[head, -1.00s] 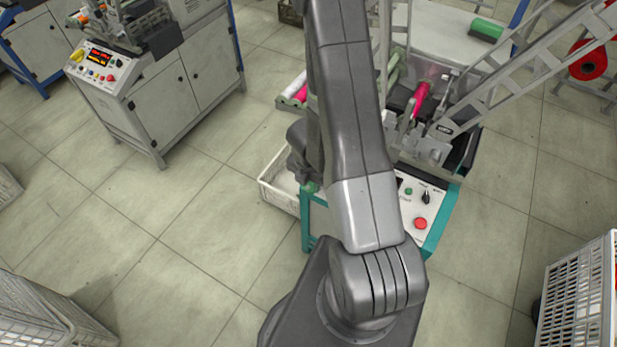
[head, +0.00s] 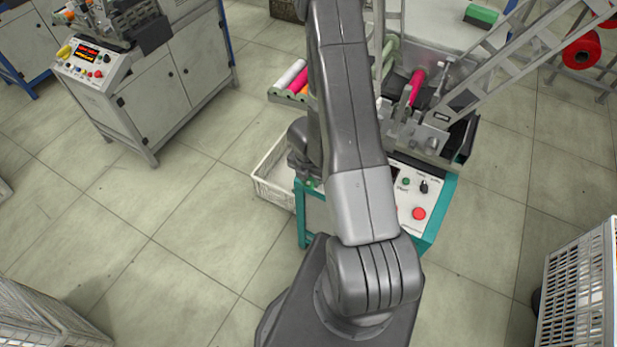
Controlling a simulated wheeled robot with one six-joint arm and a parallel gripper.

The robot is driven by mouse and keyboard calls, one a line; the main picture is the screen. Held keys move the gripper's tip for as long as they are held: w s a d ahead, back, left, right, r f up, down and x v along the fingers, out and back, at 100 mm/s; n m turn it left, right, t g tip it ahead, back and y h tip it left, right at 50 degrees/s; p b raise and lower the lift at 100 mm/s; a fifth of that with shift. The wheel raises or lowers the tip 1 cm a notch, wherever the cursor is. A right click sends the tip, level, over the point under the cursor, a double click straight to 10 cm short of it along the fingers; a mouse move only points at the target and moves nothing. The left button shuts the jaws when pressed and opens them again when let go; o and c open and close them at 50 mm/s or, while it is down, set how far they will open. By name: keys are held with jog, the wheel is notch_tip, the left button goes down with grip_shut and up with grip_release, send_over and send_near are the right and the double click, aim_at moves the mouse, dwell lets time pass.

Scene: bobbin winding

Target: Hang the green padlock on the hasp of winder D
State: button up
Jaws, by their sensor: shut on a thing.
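My gripper (head: 303,172) shows only in part, as a dark shape at the left edge of my arm, pointing down. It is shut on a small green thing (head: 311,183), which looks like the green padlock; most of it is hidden. It is over the left front corner of a winder with a teal frame (head: 301,228) and a white control panel (head: 411,203). No letter on this winder is readable, so I cannot tell if it is winder D. No hasp can be made out; my arm covers much of the winder's front left.
A white crate (head: 264,182) stands on the floor left of the winder. A grey cabinet machine (head: 168,95) stands further left. Perforated crates are at the lower right (head: 577,290) and lower left (head: 40,318). The tiled floor at the left is clear.

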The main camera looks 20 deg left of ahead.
jog(key=shift+w+d+f+b, duration=0.1)
jog(key=shift+w+f+b, duration=0.35)
jog(key=shift+f, duration=0.3)
jog(key=shift+w+a+f+b, duration=0.1)
jog(key=shift+w+f+b, duration=0.15)
jog(key=shift+f+b, duration=0.4)
jog(key=shift+w+d+f+b, duration=0.1)
jog(key=shift+w+f+b, duration=0.25)
jog(key=shift+f, duration=0.5)
jog(key=shift+w+f, duration=0.1)
jog(key=shift+f, duration=0.1)
jog(key=shift+w+f+b, duration=0.35)
jog(key=shift+f+b, duration=0.15)
jog(key=shift+f, duration=0.25)
jog(key=shift+s+f+b, duration=0.25)
jog(key=shift+s+b, duration=0.2)
jog(key=shift+b, duration=0.3)
dwell(0.5)
jog(key=o, duration=1.2)
jog(key=shift+o, duration=0.2)
jog(key=shift+r, duration=0.1)
jog(key=r+p, duration=0.3)
jog(key=r, duration=0.1)
jog(key=r+p, duration=0.4)
jog(key=r, duration=0.1)
jog(key=s+r+p, duration=0.1)
jog(key=r+p, duration=0.3)
jog(key=shift+r, duration=0.3)
